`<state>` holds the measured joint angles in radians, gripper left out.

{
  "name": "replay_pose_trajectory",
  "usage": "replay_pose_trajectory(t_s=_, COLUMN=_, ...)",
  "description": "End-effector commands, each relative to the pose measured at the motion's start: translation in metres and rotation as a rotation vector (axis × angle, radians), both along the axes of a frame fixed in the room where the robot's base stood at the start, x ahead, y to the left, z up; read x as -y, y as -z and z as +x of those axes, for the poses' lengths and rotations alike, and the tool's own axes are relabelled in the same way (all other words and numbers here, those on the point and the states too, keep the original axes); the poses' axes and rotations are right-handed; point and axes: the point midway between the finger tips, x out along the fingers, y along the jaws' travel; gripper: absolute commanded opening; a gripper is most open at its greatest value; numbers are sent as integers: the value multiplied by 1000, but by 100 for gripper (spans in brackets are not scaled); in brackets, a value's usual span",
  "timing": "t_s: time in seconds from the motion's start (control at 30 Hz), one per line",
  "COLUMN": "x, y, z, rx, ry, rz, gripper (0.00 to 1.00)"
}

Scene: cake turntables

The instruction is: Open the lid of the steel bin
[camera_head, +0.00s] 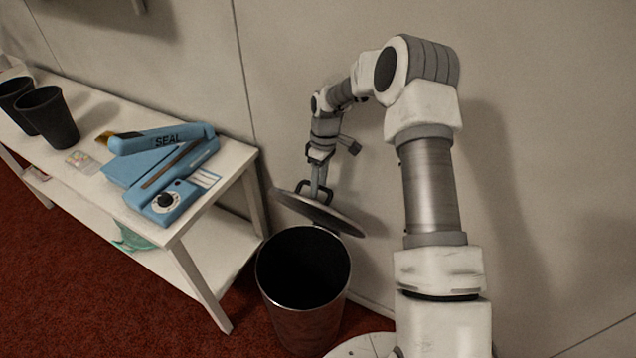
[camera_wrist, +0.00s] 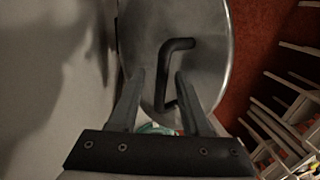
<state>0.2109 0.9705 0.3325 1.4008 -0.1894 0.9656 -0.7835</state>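The steel bin (camera_head: 306,325) stands on the floor by the wall, and its dark inside shows from above. Its round lid (camera_head: 341,219) is up off the rim, tilted, behind and above the opening. Whether a hinge joins them is hidden. The lid's face fills the upper middle of the wrist view (camera_wrist: 205,75), with its dark bent handle (camera_wrist: 164,72). My gripper (camera_head: 318,192) is at the lid's face. In the wrist view its two fingers (camera_wrist: 161,75) are apart, one on each side of the handle bar, with gaps visible.
A white table (camera_head: 236,158) stands left of the bin, with a blue heat sealer (camera_head: 172,172) and dark cups (camera_head: 48,117) on it. A teal item (camera_head: 132,236) lies on its lower shelf. The wall is close behind the lid.

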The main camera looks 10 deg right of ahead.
Motion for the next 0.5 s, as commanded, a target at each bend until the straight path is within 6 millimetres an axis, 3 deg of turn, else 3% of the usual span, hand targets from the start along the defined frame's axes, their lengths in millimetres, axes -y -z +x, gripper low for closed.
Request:
replay_pose_trajectory(t_s=0.27, x=-2, y=-5, z=1, rx=4, ry=-2, rz=3, gripper=47)
replay_pose_trajectory(t_s=0.5, x=2, y=-40, z=8, rx=8, ry=-1, rz=3, gripper=47)
